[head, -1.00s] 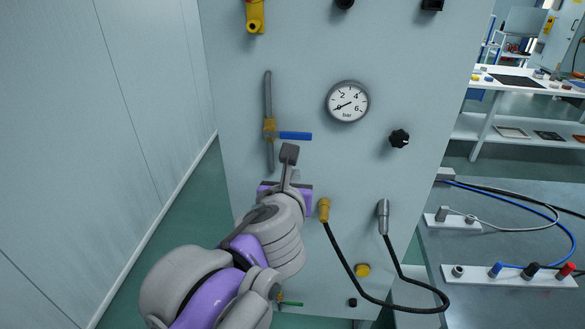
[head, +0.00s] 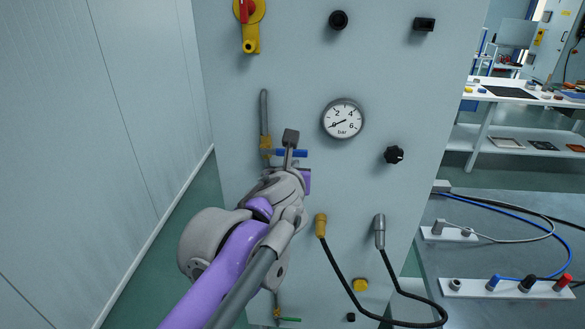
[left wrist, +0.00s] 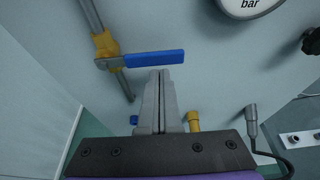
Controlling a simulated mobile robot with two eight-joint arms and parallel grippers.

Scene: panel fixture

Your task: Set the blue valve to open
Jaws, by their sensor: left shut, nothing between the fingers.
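The blue valve's handle (head: 300,153) sticks out to the right, crosswise to its upright grey pipe (head: 264,110), from a brass body (head: 265,143) on the panel. In the left wrist view the handle (left wrist: 155,58) lies level, just beyond the fingertips. My left gripper (head: 290,137) is shut and empty, and in the head view it covers part of the handle. In the left wrist view my left gripper (left wrist: 161,73) points at the handle's lower edge near its middle. I cannot tell whether they touch. My right gripper is not in view.
A pressure gauge (head: 343,119) and a black knob (head: 394,155) sit right of the valve. A yellow-and-red switch (head: 249,20) is above. Two hose fittings with a black hose (head: 347,278) hang below right. A green-handled valve (head: 289,319) is low down.

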